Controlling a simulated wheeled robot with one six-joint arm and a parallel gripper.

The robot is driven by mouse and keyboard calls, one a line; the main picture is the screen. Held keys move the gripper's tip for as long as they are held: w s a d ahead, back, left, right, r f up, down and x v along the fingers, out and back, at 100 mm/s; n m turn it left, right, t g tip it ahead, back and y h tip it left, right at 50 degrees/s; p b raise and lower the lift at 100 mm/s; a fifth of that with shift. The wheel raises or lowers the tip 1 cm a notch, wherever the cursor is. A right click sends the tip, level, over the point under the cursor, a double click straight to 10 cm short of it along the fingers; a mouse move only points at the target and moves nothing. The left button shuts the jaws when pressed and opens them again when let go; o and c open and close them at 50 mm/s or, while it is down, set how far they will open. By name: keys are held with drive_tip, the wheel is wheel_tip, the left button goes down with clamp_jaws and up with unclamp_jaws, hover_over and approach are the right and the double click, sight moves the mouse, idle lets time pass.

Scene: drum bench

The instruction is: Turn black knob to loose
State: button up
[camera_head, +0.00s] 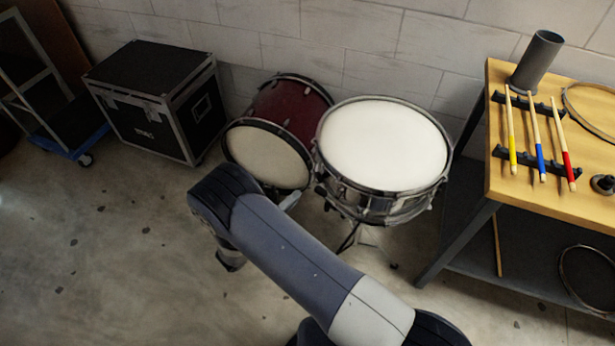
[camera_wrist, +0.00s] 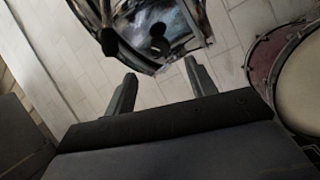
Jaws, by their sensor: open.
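The snare drum (camera_head: 384,145) with a white head and shiny metal shell stands on a stand near the middle of the head view. In the wrist view its shell (camera_wrist: 165,22) fills the top, with a small black knob (camera_wrist: 158,43) on it. My gripper (camera_wrist: 160,67) is open and empty, its two fingers pointing toward the knob. The knob appears just beyond the fingertips, between them, and apart from them. In the head view my gripper (camera_head: 290,200) is mostly hidden by my arm, by the drum's left side. The knob's setting cannot be read.
A dark red drum (camera_head: 290,105) lies on its side left of the snare, close to my gripper. A black case (camera_head: 150,105) stands further left. A wooden bench (camera_head: 590,205) with drumsticks (camera_head: 538,140) and a grey cup (camera_head: 537,62) is at right.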

sight(316, 180)
drive_tip(key=p+x, duration=0.1)
drive_tip(key=x, duration=0.8)
drive_tip(key=shift+d, duration=0.1)
drive_tip(key=shift+c, duration=0.2)
drive_tip(key=c, duration=0.9)
